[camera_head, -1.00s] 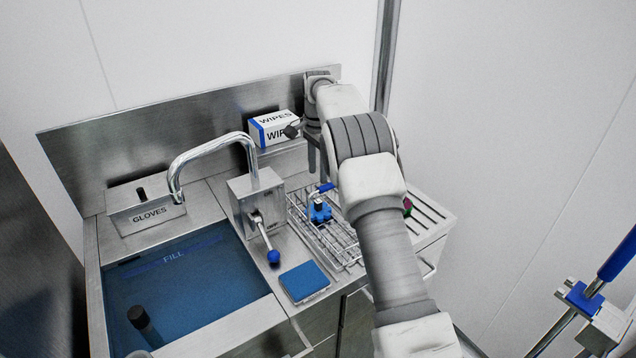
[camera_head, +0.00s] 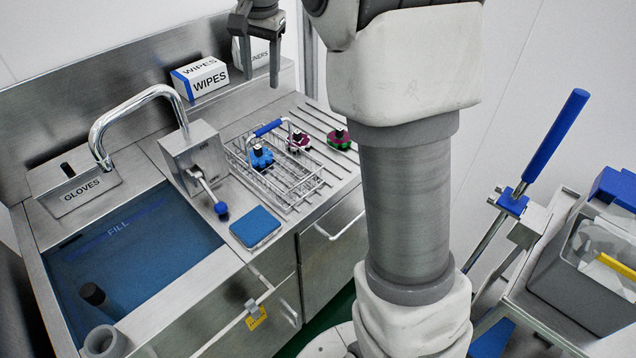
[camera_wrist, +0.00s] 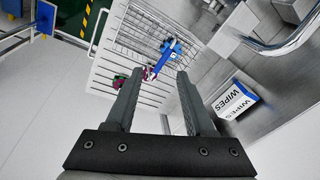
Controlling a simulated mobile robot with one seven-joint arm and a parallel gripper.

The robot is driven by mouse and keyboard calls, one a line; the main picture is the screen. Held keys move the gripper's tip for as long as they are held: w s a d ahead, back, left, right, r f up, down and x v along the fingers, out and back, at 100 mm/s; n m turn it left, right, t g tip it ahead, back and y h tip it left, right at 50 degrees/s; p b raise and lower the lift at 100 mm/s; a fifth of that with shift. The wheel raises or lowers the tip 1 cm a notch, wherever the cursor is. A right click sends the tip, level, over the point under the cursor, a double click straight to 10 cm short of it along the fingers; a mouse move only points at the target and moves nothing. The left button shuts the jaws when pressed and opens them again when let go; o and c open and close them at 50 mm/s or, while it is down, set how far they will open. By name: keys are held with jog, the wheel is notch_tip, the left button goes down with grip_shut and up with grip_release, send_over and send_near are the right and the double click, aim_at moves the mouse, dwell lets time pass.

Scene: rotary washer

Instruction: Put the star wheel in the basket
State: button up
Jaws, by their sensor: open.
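The wire basket (camera_head: 290,192) with a blue handle (camera_head: 268,128) stands on the ribbed drainboard. A blue star wheel (camera_head: 262,157) with a dark knob sits in the basket. A magenta and white wheel (camera_head: 299,142) is at the basket's far right end; I cannot tell whether it is inside. A green and magenta wheel (camera_head: 339,138) sits on the drainboard, right of the basket. My gripper (camera_head: 261,78) is open and empty, above and behind the basket. In the wrist view, the basket and its handle (camera_wrist: 161,62) lie beyond my open fingers (camera_wrist: 156,78).
The wipes box (camera_head: 203,78) stands on the back ledge beside my gripper. A faucet (camera_head: 125,112), its lever (camera_head: 208,190) and a filled sink (camera_head: 140,250) are at left. A blue pad (camera_head: 255,226) lies in front of the basket. A blue-handled lever (camera_head: 555,135) stands at right.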

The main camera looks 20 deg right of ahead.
jog(key=s+r+n+t, duration=0.2)
jog(key=s+r+n, duration=0.15)
jog(key=s, duration=1.05)
jog(key=s+f+n, duration=0.2)
jog(key=s+f, duration=0.1)
jog(key=s, duration=0.4)
jog(key=s+f+n+t, duration=0.1)
jog(key=s+f+n, duration=0.2)
jog(key=s, duration=0.5)
jog(key=shift+s+a+f, duration=0.15)
jog(key=shift+a, duration=0.25)
jog(key=shift+a, duration=0.15)
